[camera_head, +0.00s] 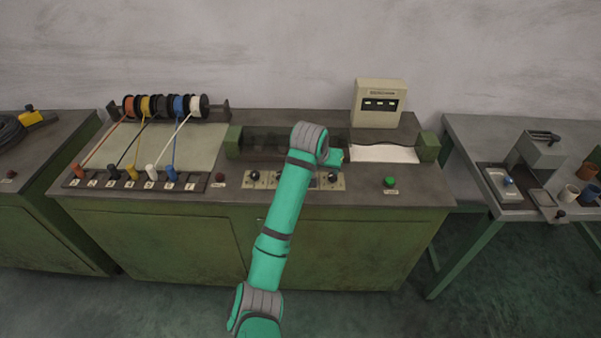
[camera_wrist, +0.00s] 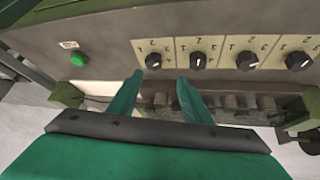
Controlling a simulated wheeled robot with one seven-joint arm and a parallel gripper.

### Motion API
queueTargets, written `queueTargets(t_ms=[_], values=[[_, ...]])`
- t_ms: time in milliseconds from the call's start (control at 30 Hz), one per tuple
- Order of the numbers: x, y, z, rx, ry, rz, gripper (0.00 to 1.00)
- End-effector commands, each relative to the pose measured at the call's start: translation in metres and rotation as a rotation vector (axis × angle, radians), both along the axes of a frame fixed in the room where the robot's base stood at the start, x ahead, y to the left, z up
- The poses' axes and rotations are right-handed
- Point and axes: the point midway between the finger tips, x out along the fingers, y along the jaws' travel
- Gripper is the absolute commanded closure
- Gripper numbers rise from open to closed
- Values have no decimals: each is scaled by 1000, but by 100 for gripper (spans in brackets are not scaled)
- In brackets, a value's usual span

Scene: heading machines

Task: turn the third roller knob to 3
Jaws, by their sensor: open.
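A row of black roller knobs on pale dial plates is on the machine's front. In the wrist view, turned round from the head view, the third roller knob, counted from the head view's left, is second from left (camera_wrist: 198,60). Its pointer is too small to read surely. The fourth knob (camera_wrist: 153,60) is to its left; it also shows in the head view (camera_head: 333,178). My gripper (camera_wrist: 160,76) is open and empty. Its fingertips appear just below the fourth knob, one either side, the right one near the third. In the head view my arm largely hides the third knob and gripper.
The first knob (camera_head: 253,177) is left of my arm. A green button (camera_head: 390,182) is right of the knobs. Numbered wire plugs (camera_head: 151,173) and spools (camera_head: 163,106) stand at the left.

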Motion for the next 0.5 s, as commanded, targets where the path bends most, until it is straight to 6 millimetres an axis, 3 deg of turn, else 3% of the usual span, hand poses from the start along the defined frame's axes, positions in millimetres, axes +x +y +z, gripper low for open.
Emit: queueTargets(t_ms=[100,200,367,500], values=[[0,31,22,60,80,8,56],[-4,46,33,88,130,11,56],[-6,57,38,108,165,14,56],[-2,56,26,110,170,14,56]])
